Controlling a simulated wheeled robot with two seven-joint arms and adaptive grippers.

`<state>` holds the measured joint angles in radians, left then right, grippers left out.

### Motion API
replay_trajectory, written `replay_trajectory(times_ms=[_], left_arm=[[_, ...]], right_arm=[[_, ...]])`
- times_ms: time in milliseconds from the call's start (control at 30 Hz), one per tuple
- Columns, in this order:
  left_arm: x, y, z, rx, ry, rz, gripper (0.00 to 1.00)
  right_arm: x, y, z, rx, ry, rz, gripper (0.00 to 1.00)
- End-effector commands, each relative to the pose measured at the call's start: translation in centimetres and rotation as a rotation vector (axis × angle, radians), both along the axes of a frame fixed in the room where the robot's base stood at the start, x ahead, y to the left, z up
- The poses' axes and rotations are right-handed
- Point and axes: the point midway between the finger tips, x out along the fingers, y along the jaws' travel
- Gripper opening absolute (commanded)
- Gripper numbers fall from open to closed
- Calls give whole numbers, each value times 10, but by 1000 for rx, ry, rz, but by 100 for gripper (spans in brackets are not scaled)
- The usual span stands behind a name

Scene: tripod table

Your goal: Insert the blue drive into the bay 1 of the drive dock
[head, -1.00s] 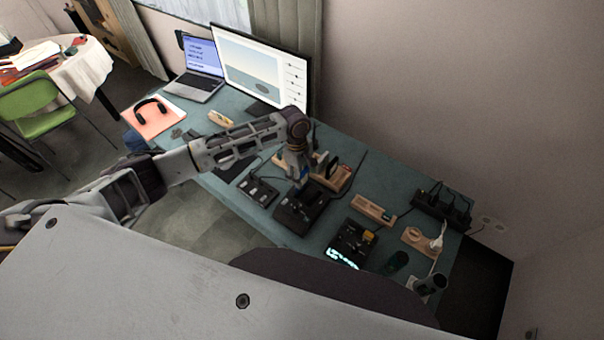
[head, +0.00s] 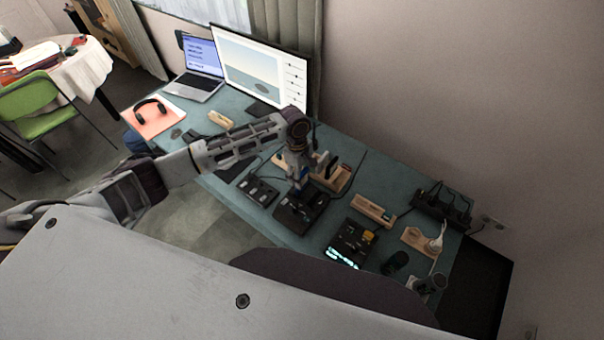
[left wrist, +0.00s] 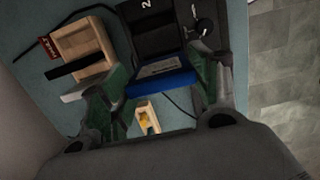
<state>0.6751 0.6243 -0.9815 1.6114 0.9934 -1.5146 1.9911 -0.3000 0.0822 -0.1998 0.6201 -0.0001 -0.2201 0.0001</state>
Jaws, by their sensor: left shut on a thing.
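My left gripper (head: 297,181) points down over the black drive dock (head: 293,217) and is shut on the blue drive (head: 300,184). In the left wrist view the blue drive (left wrist: 160,84) sits between the green-padded fingers of the gripper (left wrist: 160,88), its blue edge facing the camera. The dock (left wrist: 165,14) is just beyond it, with a white "2" and a round key-like knob on its top. The drive's far end meets the dock in the picture; I cannot tell whether it is inside a bay. The bay 1 marking is not readable. My right gripper is not in view.
A wooden holder (head: 340,183) with dark slabs stands close behind the dock. A black box (head: 259,191) lies left of it, and a black device with glowing green marks (head: 350,243) lies right. A wooden block (head: 373,208) and a power strip (head: 443,207) are farther right.

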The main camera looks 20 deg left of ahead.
Motion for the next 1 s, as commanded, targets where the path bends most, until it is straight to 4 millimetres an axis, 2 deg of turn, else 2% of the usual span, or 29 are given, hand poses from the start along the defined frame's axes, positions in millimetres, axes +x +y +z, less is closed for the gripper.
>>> replay_trajectory(times_ms=[1000], left_arm=[[0, 0, -15, -1, -1, 0, 34]], right_arm=[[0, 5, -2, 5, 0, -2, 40]])
